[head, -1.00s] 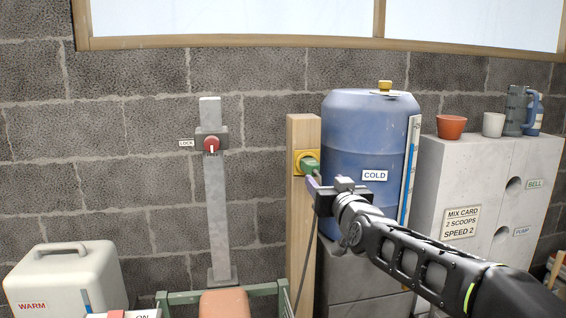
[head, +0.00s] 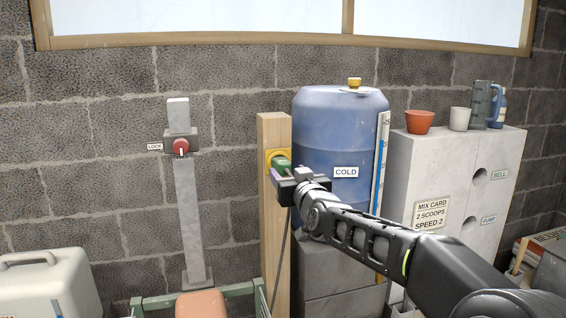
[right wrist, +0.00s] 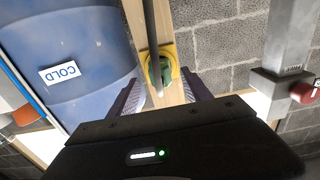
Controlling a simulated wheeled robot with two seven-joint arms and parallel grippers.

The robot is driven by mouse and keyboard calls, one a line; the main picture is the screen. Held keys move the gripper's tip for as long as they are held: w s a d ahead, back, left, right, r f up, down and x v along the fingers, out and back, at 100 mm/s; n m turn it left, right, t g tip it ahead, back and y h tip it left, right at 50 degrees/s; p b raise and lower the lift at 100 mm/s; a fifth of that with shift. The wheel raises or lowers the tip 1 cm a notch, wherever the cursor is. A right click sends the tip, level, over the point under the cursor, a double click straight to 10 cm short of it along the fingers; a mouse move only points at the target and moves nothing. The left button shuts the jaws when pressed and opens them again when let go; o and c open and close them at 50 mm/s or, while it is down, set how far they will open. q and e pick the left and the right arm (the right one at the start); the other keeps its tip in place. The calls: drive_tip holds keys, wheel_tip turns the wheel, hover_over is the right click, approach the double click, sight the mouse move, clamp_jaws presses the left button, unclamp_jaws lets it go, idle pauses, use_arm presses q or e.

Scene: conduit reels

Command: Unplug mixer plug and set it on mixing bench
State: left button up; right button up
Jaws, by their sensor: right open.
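The green mixer plug (head: 282,165) sits in a yellow socket (head: 269,156) on an upright wooden post. A dark cable hangs down from it. My right gripper (head: 281,182) is open, close to the plug, and partly covers it in the head view. In the right wrist view the plug (right wrist: 154,72) lies between the lines of the two spread purple fingers (right wrist: 162,95), just beyond their tips. I cannot tell whether they touch it. My left gripper is not in view. I cannot make out the mixing bench for certain.
A blue barrel marked COLD (head: 338,130) stands right beside the post. A red lock knob (head: 181,146) is on a grey upright to the left. Grey blocks (head: 457,175) with pots and a mug on top stand at right. A white container (head: 48,285) is at lower left.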

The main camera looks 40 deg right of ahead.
sight(286, 171)
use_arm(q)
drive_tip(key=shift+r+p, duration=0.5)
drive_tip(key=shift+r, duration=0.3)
use_arm(e)
drive_tip(key=shift+x, duration=2.75)
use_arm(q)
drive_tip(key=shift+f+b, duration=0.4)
use_arm(e)
clamp_jaws()
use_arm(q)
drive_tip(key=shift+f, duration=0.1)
use_arm(e)
drive_tip(key=shift+s+f, duration=0.1)
drive_tip(key=shift+s+a, duration=0.2)
drive_tip(key=shift+s, duration=0.3)
drive_tip(key=shift+s+a+b, duration=0.15)
drive_tip(key=shift+s+b, duration=0.25)
drive_tip(key=shift+b, duration=0.1)
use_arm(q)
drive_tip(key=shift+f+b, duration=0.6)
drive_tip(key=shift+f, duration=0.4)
use_arm(e)
drive_tip(key=shift+v, duration=1.95)
